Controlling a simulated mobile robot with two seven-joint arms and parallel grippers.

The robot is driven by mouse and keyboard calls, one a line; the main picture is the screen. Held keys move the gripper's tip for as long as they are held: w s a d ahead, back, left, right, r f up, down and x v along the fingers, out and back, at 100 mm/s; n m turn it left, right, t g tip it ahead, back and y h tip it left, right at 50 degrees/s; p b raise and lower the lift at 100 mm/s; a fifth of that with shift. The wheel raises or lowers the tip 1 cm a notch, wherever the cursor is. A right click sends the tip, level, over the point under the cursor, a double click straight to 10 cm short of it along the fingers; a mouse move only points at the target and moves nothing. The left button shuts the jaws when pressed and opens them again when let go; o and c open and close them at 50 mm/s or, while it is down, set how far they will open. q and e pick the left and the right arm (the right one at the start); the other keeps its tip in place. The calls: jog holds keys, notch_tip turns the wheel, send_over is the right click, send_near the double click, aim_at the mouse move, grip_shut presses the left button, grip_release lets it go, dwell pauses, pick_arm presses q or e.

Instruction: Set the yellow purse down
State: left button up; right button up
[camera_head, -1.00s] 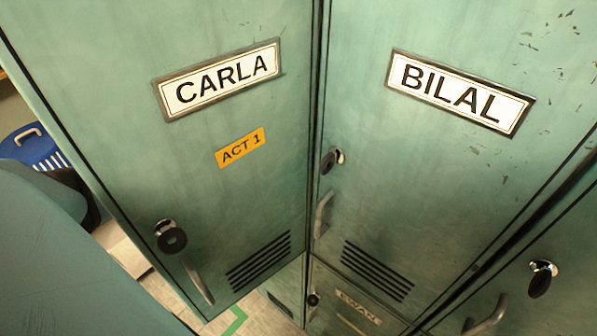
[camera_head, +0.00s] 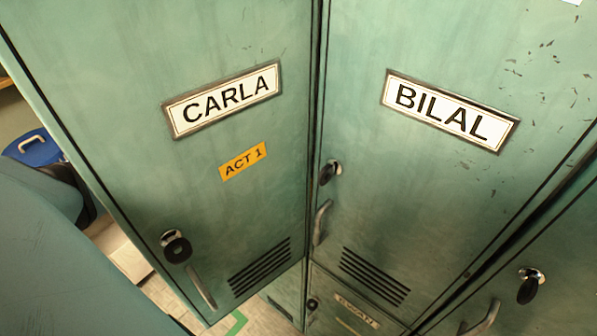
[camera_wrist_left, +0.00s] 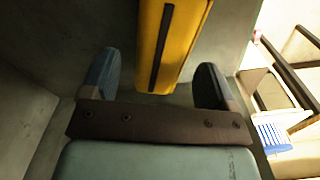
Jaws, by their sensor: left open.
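The yellow purse (camera_wrist_left: 183,45) shows in the left wrist view, with a dark strip running along it. Its upper part is cut off by the frame's top edge. My left gripper (camera_wrist_left: 154,82) is open, one finger on each side of the purse's near end, with a visible gap on both sides. Grey-green walls enclose the purse and gripper, like the inside of a locker. I cannot tell what the purse rests on. Neither the purse nor the left gripper's fingers show in the head view. My right gripper is not in view.
The head view shows the green CARLA door (camera_head: 130,60), with an orange ACT 1 tag (camera_head: 243,161), angled against the BILAL locker door (camera_head: 450,40). Handles and locks stick out. A blue basket (camera_head: 38,150) stands at the left. Right of the walls in the wrist view is a brighter area.

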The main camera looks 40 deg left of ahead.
pick_arm(q)
notch_tip(320, 180, up, 6)
jog(key=shift+f+p, duration=0.2)
jog(key=shift+p, duration=0.65)
jog(key=shift+r, duration=0.75)
